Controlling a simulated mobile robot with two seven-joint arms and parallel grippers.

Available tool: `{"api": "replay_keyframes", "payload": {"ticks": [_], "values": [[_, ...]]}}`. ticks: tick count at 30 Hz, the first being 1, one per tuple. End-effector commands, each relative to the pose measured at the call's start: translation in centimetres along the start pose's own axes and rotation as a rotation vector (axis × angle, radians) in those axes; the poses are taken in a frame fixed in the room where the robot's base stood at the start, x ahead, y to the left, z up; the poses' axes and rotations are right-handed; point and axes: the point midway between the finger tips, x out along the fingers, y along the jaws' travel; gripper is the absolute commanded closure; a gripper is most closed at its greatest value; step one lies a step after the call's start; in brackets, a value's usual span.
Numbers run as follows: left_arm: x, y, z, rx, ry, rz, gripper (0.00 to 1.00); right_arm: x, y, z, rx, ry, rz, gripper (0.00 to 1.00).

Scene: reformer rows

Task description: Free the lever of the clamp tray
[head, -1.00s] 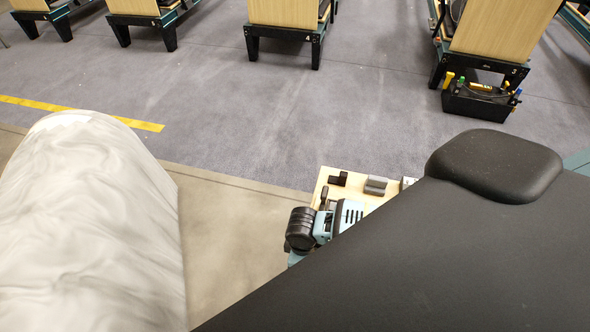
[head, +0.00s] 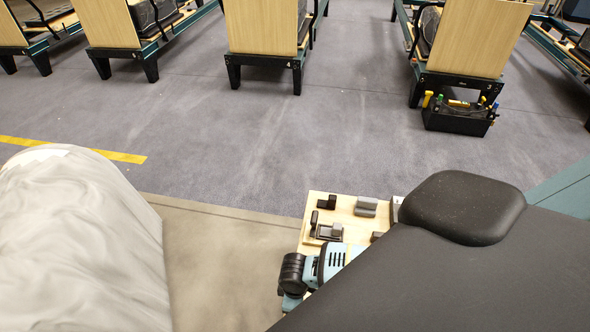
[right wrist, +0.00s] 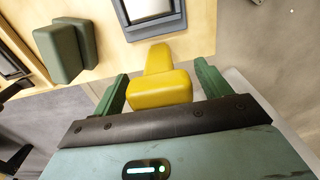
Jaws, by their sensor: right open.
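The clamp tray (head: 345,208) is a pale wooden board with dark and grey blocks on it, partly hidden behind a black pad in the head view. In the right wrist view its bare wood (right wrist: 215,15) shows along the top. A yellow handle-like piece (right wrist: 158,88), which looks like the lever, lies between the green fingers of my right gripper (right wrist: 161,74). The gripper is open around it, with a finger on each side; contact cannot be told. The head view shows my teal right wrist (head: 325,265) at the tray's near edge; its fingertips are hidden. My left gripper is not visible.
A large black pad (head: 460,270) with a raised black headrest (head: 462,207) fills the lower right. A white marbled rounded shape (head: 80,240) fills the lower left. A black tool caddy (head: 458,120) stands by the reformer rows at the back. The grey floor between is clear.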

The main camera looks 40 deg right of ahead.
Motion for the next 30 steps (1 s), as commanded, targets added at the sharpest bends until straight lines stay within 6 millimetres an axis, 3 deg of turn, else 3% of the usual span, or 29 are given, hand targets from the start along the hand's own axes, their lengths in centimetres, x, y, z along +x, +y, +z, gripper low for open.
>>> {"api": "replay_keyframes", "payload": {"ticks": [2,15,30], "values": [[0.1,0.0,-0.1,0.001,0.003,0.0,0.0,0.0,0.0,0.0,0.0,0.0,0.0,0.3],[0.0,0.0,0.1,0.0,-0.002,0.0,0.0,0.0,0.0,0.0,0.001,-0.001,0.0,0.87],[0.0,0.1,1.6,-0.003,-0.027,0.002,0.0,0.2,-0.1,-1.5,0.002,-0.148,-0.002,0.87]]}}
